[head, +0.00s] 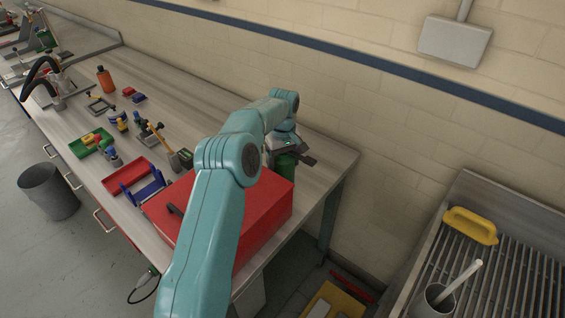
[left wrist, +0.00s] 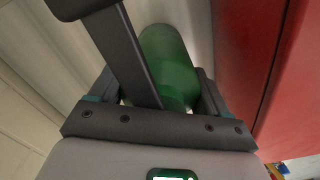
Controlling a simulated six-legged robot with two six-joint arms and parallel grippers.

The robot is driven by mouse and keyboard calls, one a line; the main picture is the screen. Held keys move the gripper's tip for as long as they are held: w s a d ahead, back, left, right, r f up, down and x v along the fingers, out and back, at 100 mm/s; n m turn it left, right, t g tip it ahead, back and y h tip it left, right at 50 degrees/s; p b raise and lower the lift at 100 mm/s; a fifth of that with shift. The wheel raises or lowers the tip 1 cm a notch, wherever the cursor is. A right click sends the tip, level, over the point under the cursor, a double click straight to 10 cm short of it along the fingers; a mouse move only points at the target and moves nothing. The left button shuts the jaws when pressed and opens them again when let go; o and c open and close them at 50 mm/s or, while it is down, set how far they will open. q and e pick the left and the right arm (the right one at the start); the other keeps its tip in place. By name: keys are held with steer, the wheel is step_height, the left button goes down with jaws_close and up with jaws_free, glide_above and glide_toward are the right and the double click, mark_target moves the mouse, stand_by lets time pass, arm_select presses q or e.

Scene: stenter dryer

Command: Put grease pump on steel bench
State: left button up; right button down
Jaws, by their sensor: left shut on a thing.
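My left gripper (head: 290,147) reaches over the right end of the wooden-topped workbench (head: 320,155), beside a red toolbox (head: 262,198). It is shut on a green cylindrical thing, which I take to be the grease pump (head: 285,165); the gripper and arm hide part of it. In the left wrist view the green body (left wrist: 168,62) sits between the two dark fingers (left wrist: 160,95). I cannot tell whether its base touches the bench top. A metal unit with a slatted top (head: 507,272), perhaps the steel bench, stands at the lower right. My right gripper is not in view.
On the slatted top lie a yellow block-like thing (head: 470,225) and a pale cup with a rod (head: 438,297). Several tools and a red tray (head: 128,176) cover the workbench's middle. A grey bin (head: 48,190) stands on the floor at left. A wall runs behind.

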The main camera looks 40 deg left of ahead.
arm_select(q)
steer(key=shift+w+f, duration=0.2)
steer(key=o, duration=1.5)
steer(key=shift+w+f, duration=0.15)
steer(key=shift+f, duration=0.05)
steer(key=shift+s+r, duration=0.2)
steer(key=shift+s, duration=0.05)
steer(key=r, duration=0.3)
steer(key=shift+w, duration=0.3)
steer(key=r, duration=0.4)
steer(key=r+p, duration=0.1)
steer(key=r, duration=0.2)
steer(key=shift+s+r, duration=0.2)
steer(key=shift+r, duration=0.2)
steer(key=shift+w+r, duration=0.15)
steer(key=shift+r, duration=0.4)
steer(key=shift+s+r, duration=0.2)
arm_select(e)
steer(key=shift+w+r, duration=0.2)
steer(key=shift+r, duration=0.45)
arm_select(q)
steer(key=shift+w+f, duration=0.15)
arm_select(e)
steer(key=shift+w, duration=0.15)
arm_select(q)
steer(key=shift+s+d, duration=0.1)
steer(key=shift+s, duration=0.1)
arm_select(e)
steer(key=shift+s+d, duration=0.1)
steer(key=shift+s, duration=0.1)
